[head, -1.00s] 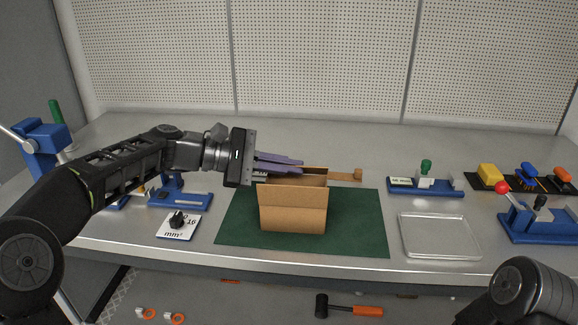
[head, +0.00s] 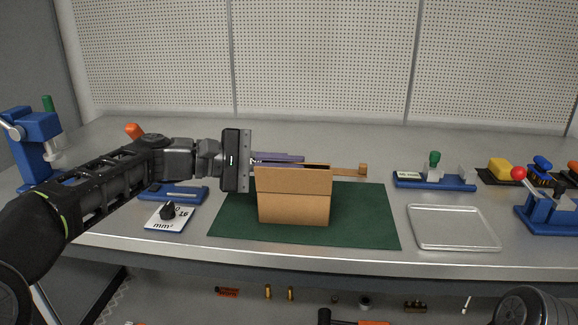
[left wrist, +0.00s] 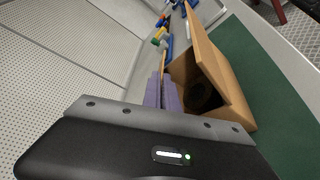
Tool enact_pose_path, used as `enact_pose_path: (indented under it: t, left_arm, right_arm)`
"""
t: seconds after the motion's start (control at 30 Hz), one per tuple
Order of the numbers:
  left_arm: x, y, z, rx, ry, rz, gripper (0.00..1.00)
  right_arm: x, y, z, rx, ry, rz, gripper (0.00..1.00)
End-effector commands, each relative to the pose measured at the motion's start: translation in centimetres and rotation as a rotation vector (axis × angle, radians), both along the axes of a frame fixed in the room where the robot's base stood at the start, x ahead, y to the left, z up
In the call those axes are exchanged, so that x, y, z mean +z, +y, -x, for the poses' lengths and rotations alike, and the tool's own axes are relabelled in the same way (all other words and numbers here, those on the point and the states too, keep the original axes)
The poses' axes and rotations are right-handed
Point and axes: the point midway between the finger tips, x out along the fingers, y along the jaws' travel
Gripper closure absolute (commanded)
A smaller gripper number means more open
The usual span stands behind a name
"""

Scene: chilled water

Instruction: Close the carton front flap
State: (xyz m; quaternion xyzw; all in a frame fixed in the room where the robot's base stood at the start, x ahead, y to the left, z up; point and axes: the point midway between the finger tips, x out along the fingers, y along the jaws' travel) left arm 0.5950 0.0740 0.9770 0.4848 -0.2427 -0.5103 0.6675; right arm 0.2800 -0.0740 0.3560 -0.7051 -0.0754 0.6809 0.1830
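The brown cardboard carton (head: 294,209) stands on a green mat (head: 365,215). Its front flap (head: 293,180) stands up along the near side, above a fold line. My left gripper (head: 303,158) has purple fingers pointing right; they lie behind the flap's top edge, partly hidden by it. In the left wrist view the fingers (left wrist: 162,92) lie close together with nothing seen between them, beside the carton (left wrist: 235,100). A dark round thing (left wrist: 200,97) shows inside the carton. Whether the fingers touch the flap, I cannot tell. My right gripper is out of view.
A clear tray (head: 453,228) lies right of the mat. A blue fixture with a green knob (head: 434,160) stands behind it. A black-knobbed plate marked mm² (head: 170,214) is left of the mat. A brown strip with a block (head: 362,169) reaches out behind the carton.

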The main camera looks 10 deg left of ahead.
Motion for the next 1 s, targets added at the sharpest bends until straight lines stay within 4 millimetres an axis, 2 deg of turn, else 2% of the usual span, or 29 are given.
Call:
enact_pose_path:
  t: [0.03,0.3,0.63,0.77,1.0]
  left_arm:
    - [0.0,0.0,0.0,-0.001,0.001,0.000,0.96]
    - [0.0,0.0,0.0,0.000,0.001,0.000,0.75]
    - [0.5,0.0,0.0,0.000,0.000,0.000,0.75]
    - [2.0,0.0,0.0,0.000,-0.002,0.000,0.75]
    - [6.6,0.0,0.0,-0.001,-0.003,0.000,0.75]
  right_arm:
    - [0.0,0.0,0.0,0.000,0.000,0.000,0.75]
    - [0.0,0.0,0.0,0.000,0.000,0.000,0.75]
    - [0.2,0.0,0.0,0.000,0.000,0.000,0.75]
    - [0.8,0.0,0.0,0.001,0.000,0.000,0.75]
    - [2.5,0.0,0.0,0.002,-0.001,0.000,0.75]
